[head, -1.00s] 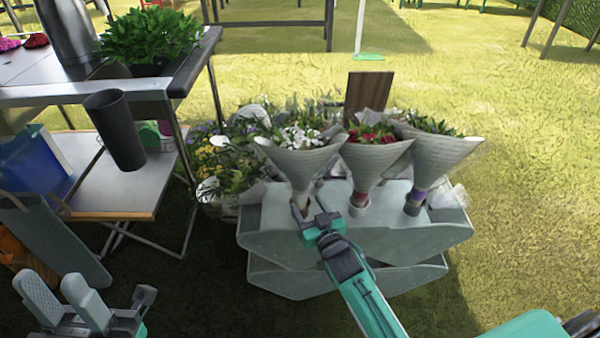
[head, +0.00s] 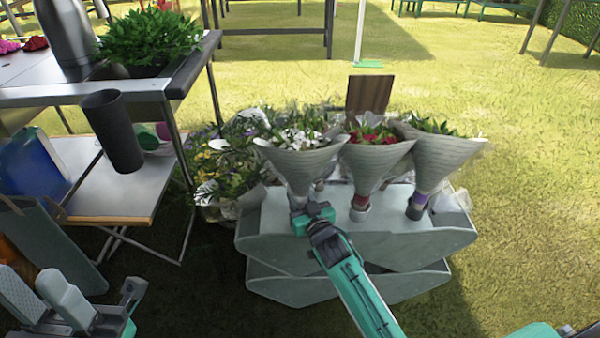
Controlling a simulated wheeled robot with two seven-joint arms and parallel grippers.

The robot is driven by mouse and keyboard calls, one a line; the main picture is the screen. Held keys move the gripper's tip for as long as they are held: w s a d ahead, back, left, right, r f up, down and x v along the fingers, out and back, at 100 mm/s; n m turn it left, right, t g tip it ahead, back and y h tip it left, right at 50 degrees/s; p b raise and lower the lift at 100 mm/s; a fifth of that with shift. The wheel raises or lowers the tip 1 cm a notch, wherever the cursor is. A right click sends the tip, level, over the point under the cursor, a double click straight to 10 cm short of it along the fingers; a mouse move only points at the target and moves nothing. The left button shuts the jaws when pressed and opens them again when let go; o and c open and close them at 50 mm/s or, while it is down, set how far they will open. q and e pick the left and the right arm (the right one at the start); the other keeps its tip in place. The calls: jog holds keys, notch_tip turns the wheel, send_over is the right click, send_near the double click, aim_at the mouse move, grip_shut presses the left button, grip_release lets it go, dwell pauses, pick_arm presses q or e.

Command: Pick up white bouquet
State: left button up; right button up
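The white bouquet (head: 293,163), white flowers in a pale paper cone, stands upright at the left of three bouquets on a grey tiered stand (head: 385,239). My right gripper (head: 299,215) is at the bouquet's narrow stem end, just below the cone. Its fingertips are largely hidden, so I cannot tell whether they are closed on the stem. My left gripper (head: 40,300) is at the lower left, away from the flowers, with its two pale fingers apart and nothing between them.
A red bouquet (head: 367,163) and another wrapped bouquet (head: 438,158) stand close on the right. Loose flowers (head: 228,165) sit behind on the left. A metal table (head: 110,92) with a potted plant (head: 150,42) is at the left. Open grass lies on the right.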

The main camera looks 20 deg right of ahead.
grip_shut()
jog(key=shift+r, duration=0.1)
